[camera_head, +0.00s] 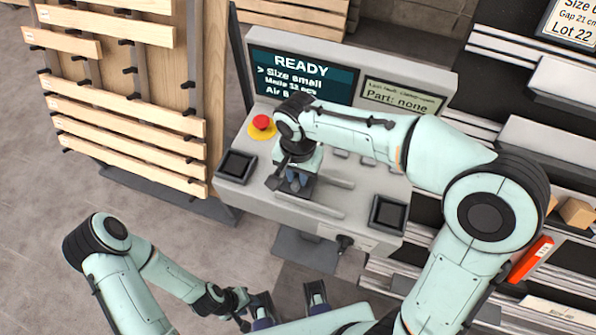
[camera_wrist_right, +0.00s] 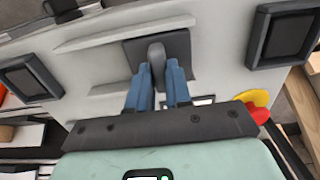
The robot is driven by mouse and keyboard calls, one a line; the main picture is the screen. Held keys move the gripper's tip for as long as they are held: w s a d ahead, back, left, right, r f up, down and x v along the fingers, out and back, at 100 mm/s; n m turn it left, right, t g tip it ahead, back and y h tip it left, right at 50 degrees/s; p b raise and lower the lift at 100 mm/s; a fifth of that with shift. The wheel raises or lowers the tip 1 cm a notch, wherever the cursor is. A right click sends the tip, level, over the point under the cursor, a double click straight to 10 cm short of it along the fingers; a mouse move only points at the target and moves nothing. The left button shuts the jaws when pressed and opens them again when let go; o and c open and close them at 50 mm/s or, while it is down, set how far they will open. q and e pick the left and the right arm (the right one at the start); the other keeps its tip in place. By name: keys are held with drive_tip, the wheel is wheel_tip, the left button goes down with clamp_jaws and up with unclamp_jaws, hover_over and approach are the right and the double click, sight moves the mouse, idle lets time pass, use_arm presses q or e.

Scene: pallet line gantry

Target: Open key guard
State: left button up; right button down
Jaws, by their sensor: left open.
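A dark square plate with a rounded grey handle (camera_wrist_right: 156,52) stands on the console face in the right wrist view; it seems to be the key guard. My right gripper (camera_wrist_right: 158,68) has its two blue fingers on either side of the handle, with no clear gap. In the head view my right gripper (camera_head: 297,184) is over the middle of the console (camera_head: 240,190) and hides most of the plate. A dark key-like knob (camera_head: 345,243) is on the console's lower front. My left gripper (camera_head: 289,298) is open and empty, low in front of the console.
A red emergency button (camera_head: 262,122) on yellow is left of my right gripper. Black square pads lie at the left (camera_head: 237,166) and right (camera_head: 388,213) of the console. The screen (camera_head: 302,78) reads READY. A wooden slat rack (camera_head: 125,110) stands left.

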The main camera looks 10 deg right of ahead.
drive_tip(key=s+d, duration=0.1)
drive_tip(key=d, duration=0.1)
drive_tip(key=s+d+b, duration=0.1)
drive_tip(key=s+d, duration=0.2)
drive_tip(key=d, duration=0.2)
drive_tip(key=shift+s+b, duration=0.3)
drive_tip(key=shift+b, duration=0.1)
drive_tip(key=shift+a, duration=0.1)
drive_tip(key=c, duration=1)
unclamp_jaws()
drive_tip(key=shift+c, duration=0.2)
wheel_tip(320, 180, up, 14)
drive_tip(key=p, duration=0.2)
drive_tip(key=shift+f, duration=0.25)
